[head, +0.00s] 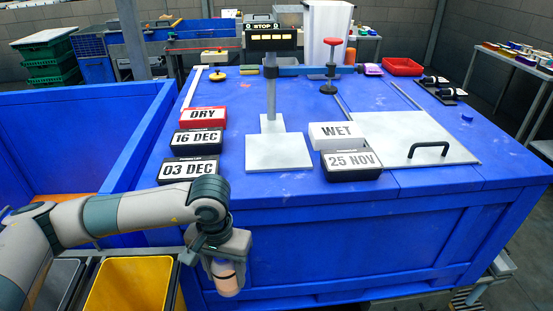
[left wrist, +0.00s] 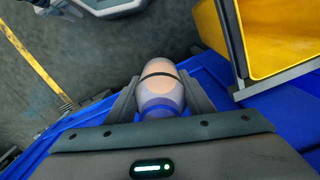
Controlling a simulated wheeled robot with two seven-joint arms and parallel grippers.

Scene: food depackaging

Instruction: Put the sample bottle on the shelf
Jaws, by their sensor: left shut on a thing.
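The sample bottle (left wrist: 160,82) is a rounded bottle with an orange-pink middle, a dark band and a bluish part near the jaws. My left gripper (left wrist: 157,105) is shut on it, with one finger on each side. In the head view the bottle (head: 226,277) hangs below my left gripper (head: 222,262), in front of the blue table's front side and right of the yellow bin. I cannot make out which thing is the shelf. My right gripper is not in view.
The blue table (head: 320,215) carries DRY (head: 204,117), 16 DEC (head: 196,141), 03 DEC (head: 188,169), WET (head: 337,135) and 25 NOV (head: 351,165) blocks, a STOP stand (head: 271,100) and a handled hatch (head: 400,135). A yellow bin (head: 130,285) stands lower left.

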